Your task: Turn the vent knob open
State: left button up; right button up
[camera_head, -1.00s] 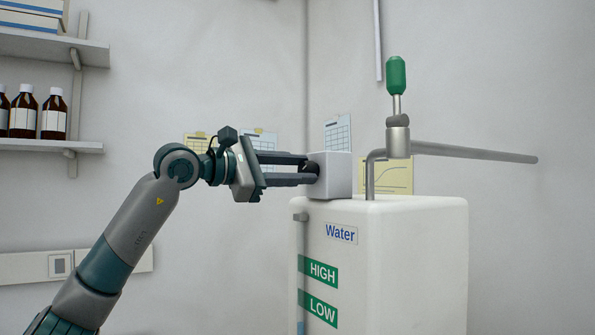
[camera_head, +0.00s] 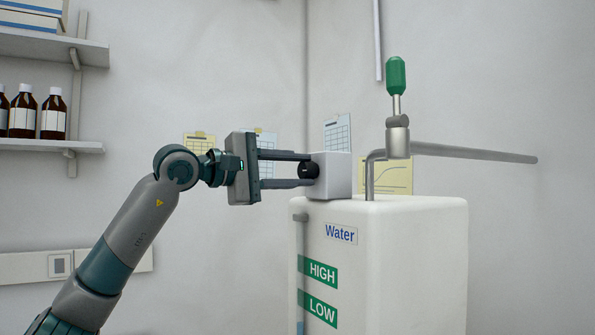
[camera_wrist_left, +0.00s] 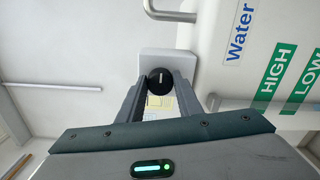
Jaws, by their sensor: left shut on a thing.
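The vent knob (camera_head: 309,170) is a round black knob with a short white mark, on the left face of a white box (camera_head: 335,177) on top of the water tank (camera_head: 430,260). My left gripper (camera_head: 308,171) reaches in from the left and is shut on the knob, one finger above it and one below. In the left wrist view the knob (camera_wrist_left: 160,81) sits between the two fingertips (camera_wrist_left: 160,84), and its white mark runs up and down in that picture. My right gripper is not in view.
A bent grey pipe with a green-handled valve (camera_head: 396,76) rises from the tank top, right of the box. A sight tube (camera_head: 299,265) runs down the tank's left edge. Shelves with brown bottles (camera_head: 54,115) are at far left. The space left of the box holds only my arm.

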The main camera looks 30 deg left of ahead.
pick_arm(q)
jog(key=o, duration=1)
jog(key=shift+o, duration=0.2)
jog(key=shift+s, duration=0.1)
jog(key=b+v, duration=0.3)
jog(key=v, duration=1.4)
jog(key=shift+a, duration=0.15)
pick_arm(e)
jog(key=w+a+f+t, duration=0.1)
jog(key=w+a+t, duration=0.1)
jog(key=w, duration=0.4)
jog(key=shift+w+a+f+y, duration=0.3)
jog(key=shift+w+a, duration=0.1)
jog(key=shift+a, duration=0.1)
pick_arm(q)
jog(key=shift+s, duration=0.1)
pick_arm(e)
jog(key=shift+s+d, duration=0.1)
